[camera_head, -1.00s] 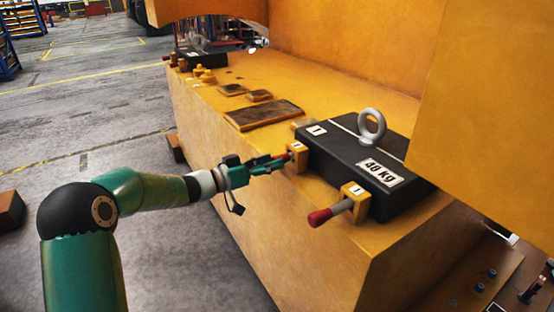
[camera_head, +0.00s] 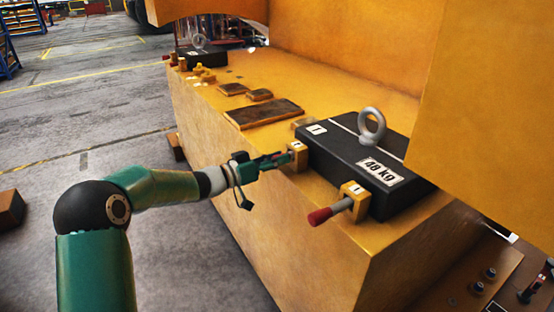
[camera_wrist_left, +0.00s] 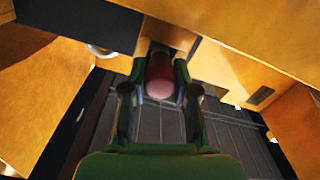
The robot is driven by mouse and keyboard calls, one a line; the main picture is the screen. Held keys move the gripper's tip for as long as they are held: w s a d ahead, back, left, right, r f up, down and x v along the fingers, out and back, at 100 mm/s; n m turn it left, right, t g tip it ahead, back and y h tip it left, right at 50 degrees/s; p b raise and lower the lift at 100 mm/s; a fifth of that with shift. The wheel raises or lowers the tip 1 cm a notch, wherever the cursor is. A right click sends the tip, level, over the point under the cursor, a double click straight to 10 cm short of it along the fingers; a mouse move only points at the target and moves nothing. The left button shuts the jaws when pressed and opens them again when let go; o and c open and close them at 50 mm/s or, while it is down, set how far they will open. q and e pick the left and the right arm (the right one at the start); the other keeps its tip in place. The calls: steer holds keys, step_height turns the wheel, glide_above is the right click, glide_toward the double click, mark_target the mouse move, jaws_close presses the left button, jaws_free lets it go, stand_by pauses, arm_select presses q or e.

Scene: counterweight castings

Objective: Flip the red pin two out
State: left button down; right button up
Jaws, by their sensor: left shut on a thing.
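A black 40 KG counterweight (camera_head: 355,165) with a steel lifting eye lies on the yellow ledge. Two yellow pin blocks stand along its near side. The left block (camera_head: 297,153) has a small label too blurred to read surely. The right block (camera_head: 354,198) carries a red-tipped pin (camera_head: 320,216) that sticks out, with nothing touching it. My left gripper (camera_head: 283,160) is at the left block, shut on that block's red pin, which is mostly hidden by the fingers. In the left wrist view the red pin handle (camera_wrist_left: 160,75) sits between the two fingers. My right gripper is not in view.
Rusty plates (camera_head: 264,113) lie on the ledge left of the counterweight. A second black weight (camera_head: 203,57) stands at the far end. A yellow wall overhangs at the right. The grey floor (camera_head: 90,110) left of the ledge is mostly clear.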

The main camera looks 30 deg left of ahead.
arm_select(q)
steer(key=shift+a, duration=0.1)
steer(key=v, duration=0.4)
steer(key=shift+s+a+f, duration=0.1)
steer(key=shift+s+a, duration=0.1)
steer(key=shift+s, duration=0.05)
steer(key=c, duration=1.2)
jaws_free()
steer(key=o, duration=0.3)
steer(key=shift+s+a, duration=0.1)
steer(key=shift+s, duration=0.05)
steer(key=shift+o, duration=0.2)
steer(key=v, duration=1.2)
